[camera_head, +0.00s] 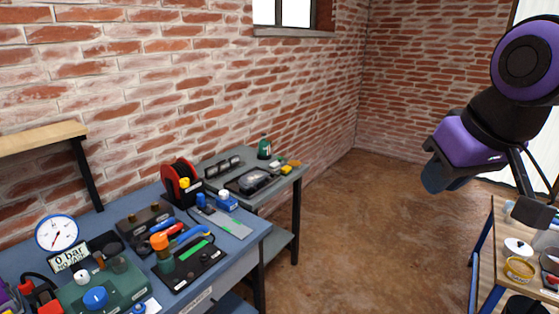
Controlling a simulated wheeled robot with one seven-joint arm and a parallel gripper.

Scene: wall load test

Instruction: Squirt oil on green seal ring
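A small dark green bottle-like item (264,147) stands at the back of the grey side table; I cannot tell whether it is the oil. No green seal ring can be made out for sure. My purple and black arm is raised at the right. Dark parts of my gripper (530,207) hang over the wooden table's edge, well away from the blue bench. Its opening is not clear, and I see nothing held.
The blue bench (236,250) holds a pressure gauge (57,233) reading "0 bar", a red-black reel (181,183) and valve blocks. A grey side table (279,182) adjoins it. A wooden table (489,262) with small tubs stands right. Brown floor (375,230) between is clear.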

